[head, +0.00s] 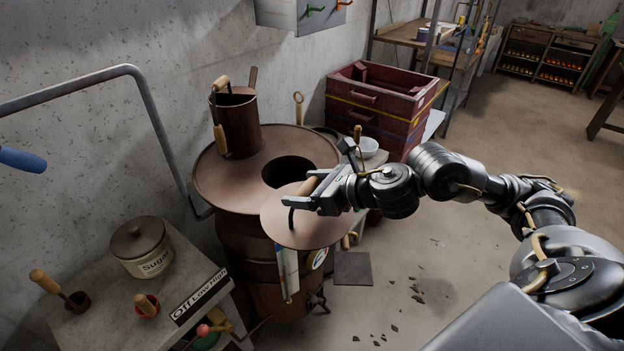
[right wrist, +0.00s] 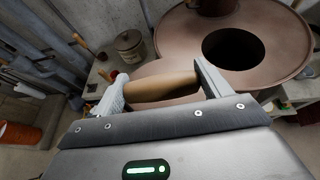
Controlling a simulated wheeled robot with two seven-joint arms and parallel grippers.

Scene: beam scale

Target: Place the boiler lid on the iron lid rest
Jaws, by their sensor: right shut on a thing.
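The boiler lid (head: 305,228) is a brown disc with a wooden handle (head: 308,185). My right gripper (head: 303,200) is shut on that handle, which also shows between the fingers in the right wrist view (right wrist: 155,88). The lid overlaps the front right of the boiler top (head: 225,185) in the head view, and the round dark opening (head: 285,171) is uncovered. I cannot tell whether the lid touches the boiler. A dark flat square plate (head: 352,268) lies on the floor right of the boiler; I cannot tell if it is the iron lid rest. My left gripper is not in view.
A brown pot (head: 237,120) with wooden handles stands on the boiler top. A table (head: 95,320) at lower left holds a sugar jar (head: 140,247) and wooden-handled tools. Stacked red crates (head: 375,105) and a white bowl (head: 367,148) are behind. The floor at right is mostly clear.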

